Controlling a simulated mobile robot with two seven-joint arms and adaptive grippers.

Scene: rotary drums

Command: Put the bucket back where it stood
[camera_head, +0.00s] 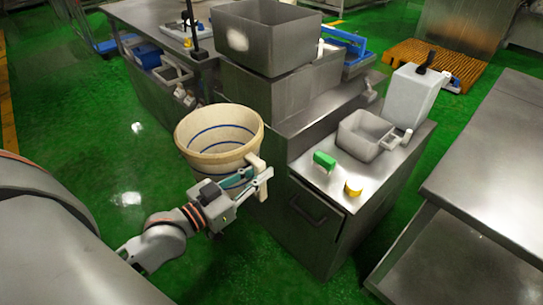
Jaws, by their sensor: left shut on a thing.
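A cream-coloured bucket (213,138) with blue bands inside stands out in the middle of the head view, left of the steel cabinet. Its open top faces up and shows no contents. The fingers overlap the bucket, so the exact contact is partly hidden. The bucket's underside is hidden, so I cannot tell whether it touches the floor. My right gripper is not in view.
The steel cabinet (316,229) holds a small steel pan (363,136), a white canister (412,97), a green block (324,160) and a yellow item (353,188). A steel table (497,180) stands at right. Green floor (100,110) is free left of the bucket.

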